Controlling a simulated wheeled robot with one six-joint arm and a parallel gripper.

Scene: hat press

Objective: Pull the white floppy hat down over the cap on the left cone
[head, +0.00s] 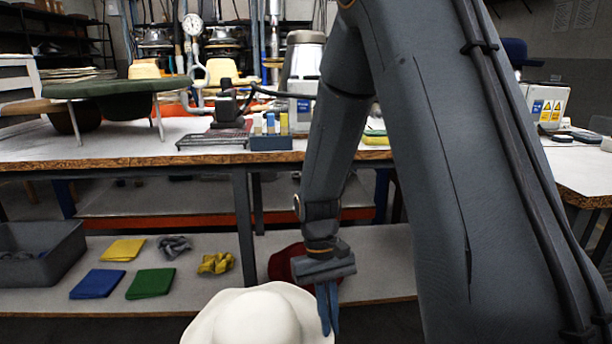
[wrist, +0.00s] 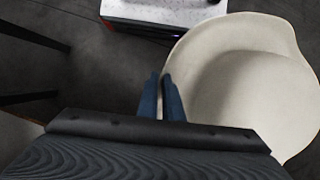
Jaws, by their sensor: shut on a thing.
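The white floppy hat (head: 252,315) is at the bottom of the head view, crown up, its lower part cut off by the frame edge. In the wrist view the hat (wrist: 245,90) fills the right side, its wavy brim running past the fingers. My gripper (head: 328,318) points down at the hat's right edge in the head view. Its blue fingers (wrist: 165,82) are shut on the brim edge in the wrist view. I cannot see the left cone or a cap on it, nor what is under the hat.
A dark red rounded thing (head: 288,262) lies behind my gripper on the lower shelf. Folded cloths, yellow (head: 122,249), blue (head: 97,284) and green (head: 151,283), lie there beside a grey bin (head: 42,268). A workbench (head: 130,150) with tools and a green-topped stand (head: 118,88) is behind.

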